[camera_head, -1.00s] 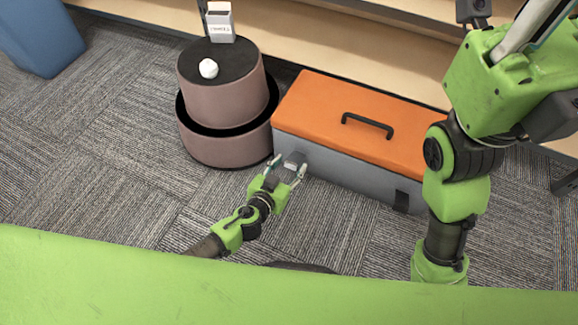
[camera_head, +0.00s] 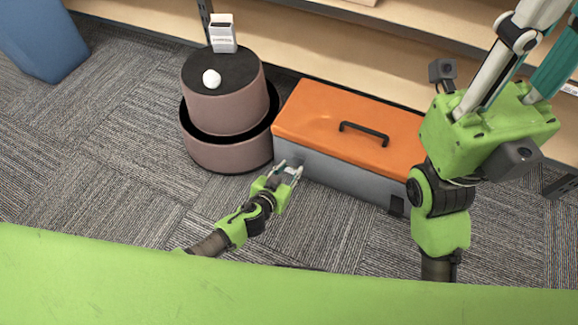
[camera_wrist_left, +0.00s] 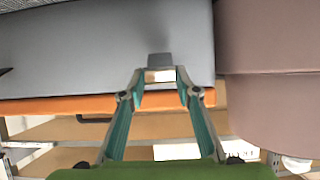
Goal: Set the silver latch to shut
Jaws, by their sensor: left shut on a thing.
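The toolbox has an orange lid (camera_head: 310,112) and a grey body (camera_head: 345,176) and stands on the carpet. The silver latch (camera_wrist_left: 159,60) is on its front, near the left end in the head view. My left gripper (camera_head: 289,168) is at that latch, shut on it, and partly hides it. In the left wrist view the fingertips (camera_wrist_left: 160,75) meet the latch from both sides, just where the grey body borders the orange lid. The lid lies down on the body.
A dark latch (camera_head: 396,205) sits at the front's right end. A black handle (camera_head: 363,133) is on the lid. A round brown two-tier stand (camera_head: 225,150) beside the box bears a white ball (camera_head: 211,79) and a white carton (camera_head: 222,38). Shelves (camera_head: 290,45) stand behind; carpet in front is free.

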